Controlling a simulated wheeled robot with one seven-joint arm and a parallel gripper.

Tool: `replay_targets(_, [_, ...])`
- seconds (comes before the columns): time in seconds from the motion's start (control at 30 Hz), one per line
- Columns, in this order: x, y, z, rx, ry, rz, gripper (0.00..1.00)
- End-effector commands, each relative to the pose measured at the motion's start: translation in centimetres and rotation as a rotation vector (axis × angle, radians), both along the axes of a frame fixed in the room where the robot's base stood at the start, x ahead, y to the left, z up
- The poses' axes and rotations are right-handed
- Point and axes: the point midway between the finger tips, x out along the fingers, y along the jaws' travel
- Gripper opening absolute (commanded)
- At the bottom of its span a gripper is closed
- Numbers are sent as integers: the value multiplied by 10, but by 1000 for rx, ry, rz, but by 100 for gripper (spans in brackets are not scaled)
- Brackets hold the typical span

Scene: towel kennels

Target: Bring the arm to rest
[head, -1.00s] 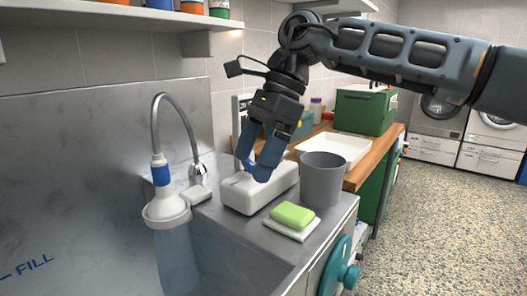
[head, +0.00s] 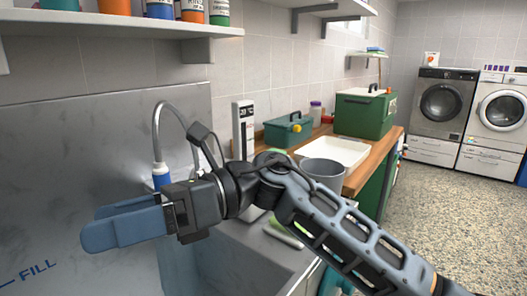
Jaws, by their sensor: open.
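My gripper (head: 95,225) is in the head view at the left, with its blue fingers pointing left over the metal sink basin. It is open and nothing shows between its fingers. My arm reaches in from the lower right, folded low across the counter edge. It hides most of the white box and the green sponge, and part of the tap fitting.
A grey cup (head: 325,173) stands on the counter just behind my arm. A white tray (head: 345,152), a teal toolbox (head: 288,130) and a green box (head: 363,112) stand on the wooden worktop. A shelf (head: 110,24) overhangs the sink. The floor at right is clear.

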Motion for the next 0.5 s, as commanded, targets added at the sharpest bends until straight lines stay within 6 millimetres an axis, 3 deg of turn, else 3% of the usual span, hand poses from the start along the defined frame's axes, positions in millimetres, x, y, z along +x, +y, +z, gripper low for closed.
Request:
replay_targets(0.1, [-19, 1, 14, 135, 186, -18, 94])
replay_targets(0.27, [-32, -10, 28, 296, 434, -50, 94])
replay_targets(0.5, [-41, -45, 33, 511, 808, -99, 94])
